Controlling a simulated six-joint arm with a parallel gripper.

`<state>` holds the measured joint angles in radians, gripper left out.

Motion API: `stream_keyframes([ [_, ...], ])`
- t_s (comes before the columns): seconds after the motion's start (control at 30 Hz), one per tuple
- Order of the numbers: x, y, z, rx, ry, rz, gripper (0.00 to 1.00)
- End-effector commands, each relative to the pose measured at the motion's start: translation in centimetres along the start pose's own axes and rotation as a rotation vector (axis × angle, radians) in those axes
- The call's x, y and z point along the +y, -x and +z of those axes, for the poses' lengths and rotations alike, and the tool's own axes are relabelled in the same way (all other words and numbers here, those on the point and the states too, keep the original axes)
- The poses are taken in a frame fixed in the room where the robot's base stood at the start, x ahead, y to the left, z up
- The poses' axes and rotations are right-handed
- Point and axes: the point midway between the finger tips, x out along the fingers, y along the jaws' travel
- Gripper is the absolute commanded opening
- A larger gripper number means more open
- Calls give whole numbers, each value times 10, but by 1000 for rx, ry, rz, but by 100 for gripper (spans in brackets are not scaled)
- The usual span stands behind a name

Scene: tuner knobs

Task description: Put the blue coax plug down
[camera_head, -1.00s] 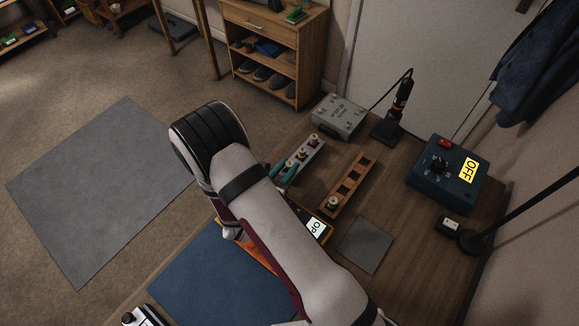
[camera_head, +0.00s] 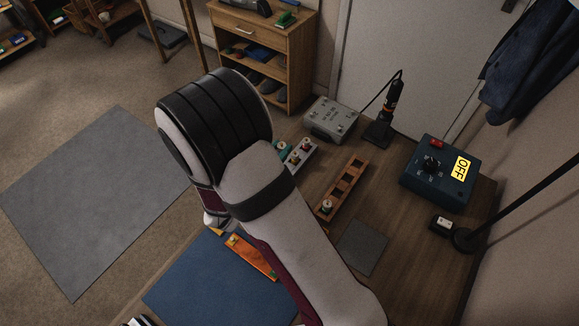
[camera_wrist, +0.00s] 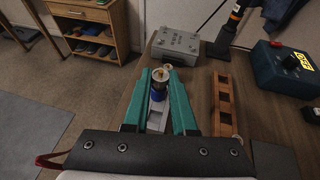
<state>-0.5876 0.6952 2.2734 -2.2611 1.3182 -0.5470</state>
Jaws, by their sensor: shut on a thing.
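The blue coax plug (camera_wrist: 157,97), with a brass-coloured top, stands upright between the teal fingers of my gripper (camera_wrist: 157,84) in the wrist view. My gripper is shut on it. The grey rack (camera_wrist: 156,120) lies below and behind the plug; whether the plug touches it I cannot tell. In the head view my arm hides the held plug and most of my gripper. The grey rack (camera_head: 312,148) shows there only in part, with plugs on it.
A wooden rack (camera_head: 353,173) with one plug at its near end stands right of the grey rack. A grey metal box (camera_head: 332,117), a black stand (camera_head: 380,132) and a blue OFF box (camera_head: 437,170) stand behind.

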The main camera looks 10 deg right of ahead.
Motion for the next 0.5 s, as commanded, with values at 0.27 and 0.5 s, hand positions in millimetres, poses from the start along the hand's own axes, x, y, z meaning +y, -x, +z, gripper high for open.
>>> stream_keyframes([
  [0.27,-21,0,6,7,-37,-80,0],
  [0.5,-123,6,-10,22,-220,-490,0],
])
